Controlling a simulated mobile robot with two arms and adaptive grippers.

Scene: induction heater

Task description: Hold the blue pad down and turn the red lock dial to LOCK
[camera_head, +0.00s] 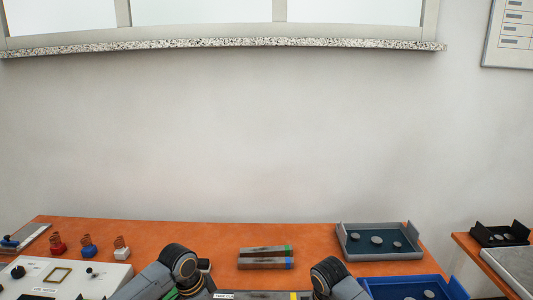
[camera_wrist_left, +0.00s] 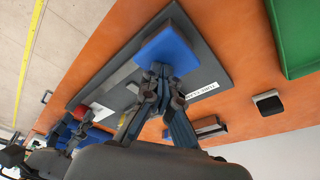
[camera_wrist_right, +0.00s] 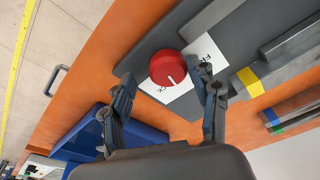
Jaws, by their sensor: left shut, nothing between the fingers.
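The blue pad (camera_wrist_left: 170,48) sits at one end of a dark grey plate (camera_wrist_left: 215,72) on the orange table. My left gripper (camera_wrist_left: 160,72) is shut and empty, with its fingertips at the edge of the pad; whether they press on it I cannot tell. The red lock dial (camera_wrist_right: 167,66) is on the plate's other end, over a white label (camera_wrist_right: 207,50) partly hidden by it and my gripper. Its white mark points toward the label's lower lettering. My right gripper (camera_wrist_right: 166,92) is open, its fingers apart on either side of the dial, not visibly gripping it.
A yellow-marked grey block (camera_wrist_right: 250,82) lies beside the dial. A blue tray (camera_head: 405,289) and a grey tray (camera_head: 352,256) stand at the right. Two grey bars (camera_head: 265,257) lie mid-table. A white panel (camera_head: 110,275) and several coil-topped pieces (camera_head: 88,245) stand at the left.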

